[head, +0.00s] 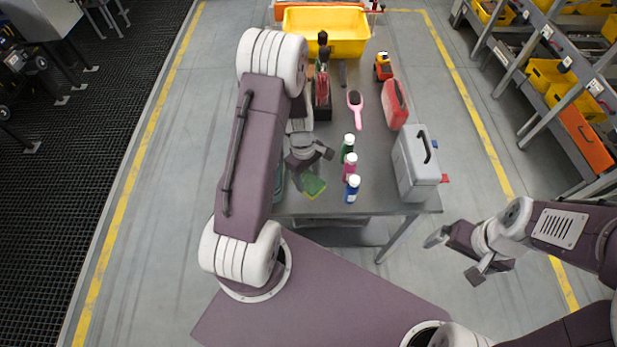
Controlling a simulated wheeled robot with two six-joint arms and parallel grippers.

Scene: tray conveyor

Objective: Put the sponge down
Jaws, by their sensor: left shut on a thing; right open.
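The sponge (313,184), green with a yellowish edge, is at the front left part of the grey table (300,206). My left gripper (312,170) is shut on the sponge from above. I cannot tell whether the sponge touches the table top. My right gripper (455,255) is open and empty, off the table to the front right, over the floor.
Green (348,143), pink (350,162) and blue (353,184) bottles with white caps stand just right of the sponge. A grey toolbox (416,165), red case (394,103), pink brush (356,103), toy truck (383,66) and yellow crate (345,47) are also on the table.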

